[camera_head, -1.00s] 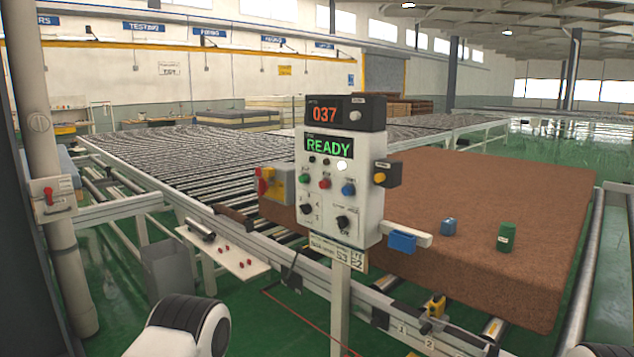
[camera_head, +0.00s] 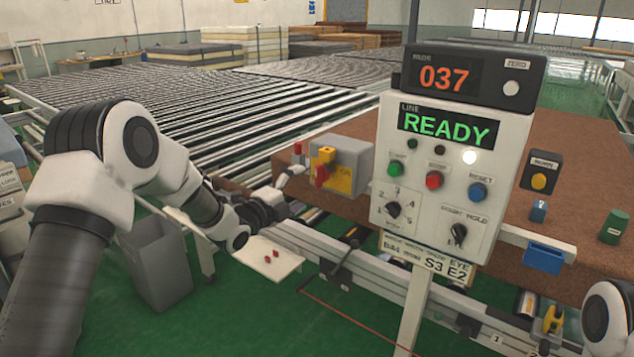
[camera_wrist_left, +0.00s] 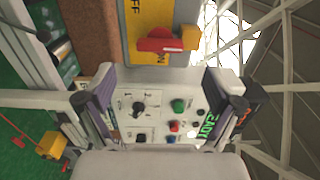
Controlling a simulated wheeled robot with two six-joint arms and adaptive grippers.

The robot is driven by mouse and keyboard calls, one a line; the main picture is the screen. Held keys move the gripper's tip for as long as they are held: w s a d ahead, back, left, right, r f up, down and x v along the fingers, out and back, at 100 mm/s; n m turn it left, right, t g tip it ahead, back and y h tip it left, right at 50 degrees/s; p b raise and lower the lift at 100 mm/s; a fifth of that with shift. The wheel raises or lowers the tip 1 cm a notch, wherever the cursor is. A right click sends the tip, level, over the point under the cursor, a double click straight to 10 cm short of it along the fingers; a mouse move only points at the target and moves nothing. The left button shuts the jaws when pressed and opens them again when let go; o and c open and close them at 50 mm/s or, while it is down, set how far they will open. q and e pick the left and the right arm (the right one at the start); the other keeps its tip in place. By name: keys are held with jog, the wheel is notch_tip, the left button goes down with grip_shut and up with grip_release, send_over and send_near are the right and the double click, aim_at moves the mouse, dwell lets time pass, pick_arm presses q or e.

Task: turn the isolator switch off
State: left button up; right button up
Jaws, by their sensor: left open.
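The isolator switch is a grey box (camera_head: 352,150) with a yellow plate and a red handle (camera_head: 321,173), left of the control panel. In the left wrist view its yellow plate (camera_wrist_left: 133,20) shows OFF and a partly covered ON. The red handle (camera_wrist_left: 160,43) lies over the plate close to ON, with a yellow block (camera_wrist_left: 190,38) beside it. My left gripper (camera_head: 291,172) is just left of the box, apart from the handle as far as I can see. In the wrist view its two fingers (camera_wrist_left: 162,82) are spread and empty, below the handle. My right gripper is out of view.
The control panel (camera_head: 440,170) on a post reads READY and stands right of the box. A brown mattress (camera_head: 590,185) lies behind it. A white shelf (camera_head: 262,262) with red pins is below my left arm. A grey bin (camera_head: 152,265) stands at left.

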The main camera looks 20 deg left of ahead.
aim_at(316, 178)
pick_arm(q)
jog(key=p+x, duration=0.2)
jog(key=x, duration=0.5)
jog(key=shift+w+d, duration=0.1)
jog(key=shift+w, duration=0.35)
jog(key=c, duration=1.2)
